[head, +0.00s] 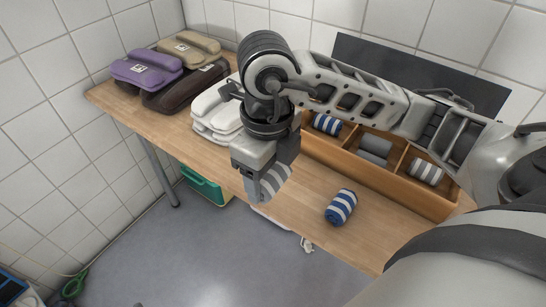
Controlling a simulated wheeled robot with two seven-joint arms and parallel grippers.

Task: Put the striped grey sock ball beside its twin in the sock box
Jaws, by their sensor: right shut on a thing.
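My right gripper (264,186) is shut on the striped grey sock ball (277,180), a grey and white roll held near the table's front edge, left of the box. The gripper hides part of it. The wooden sock box (385,187) stands at the back right, with my right arm crossing in front of it. Its right compartment holds a grey and white striped sock ball (425,172), the twin. Its middle compartment holds plain grey sock balls (375,148). Its left one holds a blue and white striped sock ball (327,124). My left gripper is not in view.
A loose blue striped sock ball (341,207) lies on the wooden table (305,222) in front of the box. Folded white cloths (213,118) lie left of my arm. Purple (146,72), beige and dark brown bundles fill the far left corner. A green bin (203,186) is underneath.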

